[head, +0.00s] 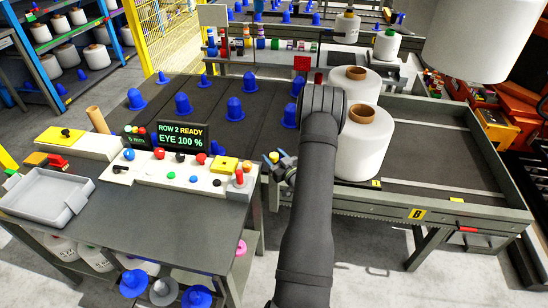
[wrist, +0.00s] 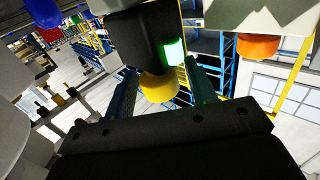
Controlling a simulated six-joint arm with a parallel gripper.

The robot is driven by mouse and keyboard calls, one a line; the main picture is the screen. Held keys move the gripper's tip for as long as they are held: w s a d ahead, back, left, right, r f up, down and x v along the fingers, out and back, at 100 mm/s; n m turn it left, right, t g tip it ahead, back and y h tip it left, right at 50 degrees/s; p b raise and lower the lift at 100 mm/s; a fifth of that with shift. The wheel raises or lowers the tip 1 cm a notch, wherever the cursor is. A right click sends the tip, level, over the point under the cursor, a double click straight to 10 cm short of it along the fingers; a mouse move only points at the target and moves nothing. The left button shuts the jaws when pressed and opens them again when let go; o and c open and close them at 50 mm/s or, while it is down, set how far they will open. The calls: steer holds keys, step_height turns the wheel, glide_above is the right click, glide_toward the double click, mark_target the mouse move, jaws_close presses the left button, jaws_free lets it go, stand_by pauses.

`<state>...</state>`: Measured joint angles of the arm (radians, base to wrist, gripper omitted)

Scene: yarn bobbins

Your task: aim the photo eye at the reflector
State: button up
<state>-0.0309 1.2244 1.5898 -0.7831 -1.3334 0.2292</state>
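The photo eye seems to be the black housing (wrist: 150,38) with a green light (wrist: 173,52) and a yellow round end (wrist: 158,88), large in the wrist view. My gripper (wrist: 160,75) has its two fingers apart, one on each side of the yellow end. Some background shows between the fingers and that end; the fingertip contact is partly hidden by the housing. In the head view my gripper (head: 281,163) is mostly behind my arm, beside a small yellow part (head: 273,157). The display (head: 182,136) reads "ROW 2 READY" and "EYE 100 %". I cannot pick out the reflector with certainty.
A control panel (head: 138,176) with buttons and a grey tray (head: 45,196) sit on the left bench. Blue bobbin cones stand on the dark belt (head: 255,105). A large white bobbin (head: 482,40) hangs upper right.

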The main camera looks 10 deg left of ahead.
steer(key=v, duration=1.7)
steer(key=shift+s, duration=0.2)
steer(key=shift+w+d+r, duration=0.1)
steer(key=x, duration=1.7)
steer(key=shift+w, duration=0.1)
